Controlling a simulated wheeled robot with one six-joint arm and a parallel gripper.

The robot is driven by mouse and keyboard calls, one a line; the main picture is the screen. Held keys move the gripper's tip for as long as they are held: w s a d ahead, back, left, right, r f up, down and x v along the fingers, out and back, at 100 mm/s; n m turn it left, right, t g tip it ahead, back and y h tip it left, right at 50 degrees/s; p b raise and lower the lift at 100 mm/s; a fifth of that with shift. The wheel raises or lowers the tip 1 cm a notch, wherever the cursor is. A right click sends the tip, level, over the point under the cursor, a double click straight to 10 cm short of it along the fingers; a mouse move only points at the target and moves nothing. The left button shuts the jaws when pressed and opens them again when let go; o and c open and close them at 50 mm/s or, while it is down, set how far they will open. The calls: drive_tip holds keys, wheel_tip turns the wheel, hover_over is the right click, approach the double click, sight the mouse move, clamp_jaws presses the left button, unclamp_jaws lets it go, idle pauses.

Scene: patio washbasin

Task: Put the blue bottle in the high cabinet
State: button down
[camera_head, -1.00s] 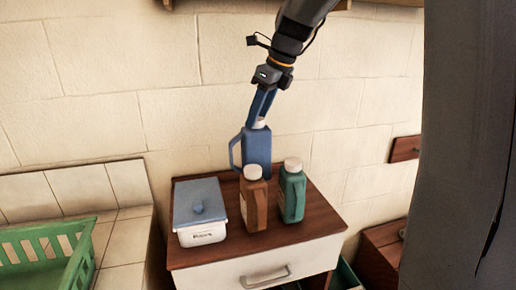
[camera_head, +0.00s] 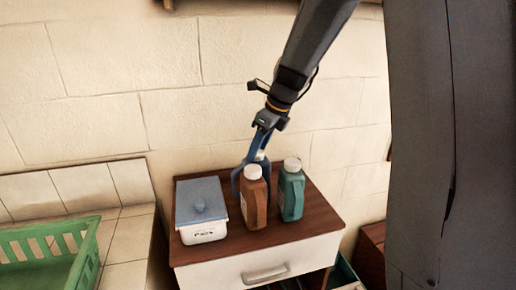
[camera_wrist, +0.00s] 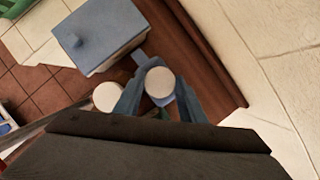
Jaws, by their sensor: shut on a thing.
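The blue bottle (camera_head: 237,182) is upright behind the brown bottle on the wooden top of the drawer unit, mostly hidden by it. Its handle shows at the left, and I cannot see whether its base touches the top. My gripper (camera_head: 261,150) comes down from above and is shut on the neck of the blue bottle, just under its white cap. In the wrist view the white cap (camera_wrist: 160,82) sits between the two blue fingers (camera_wrist: 157,95). The high cabinet cannot be clearly made out; only dark wooden edges show at the top of the head view.
A brown bottle (camera_head: 254,195) and a green bottle (camera_head: 291,193) stand close in front and to the right. A white box with a blue lid (camera_head: 201,212) is at the left on the drawer unit (camera_head: 255,262). A green crate (camera_head: 50,255) is at far left.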

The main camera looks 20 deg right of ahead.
drive_tip(key=shift+f, duration=0.2)
drive_tip(key=c, duration=1.2)
unclamp_jaws()
drive_tip(key=shift+o, duration=0.2)
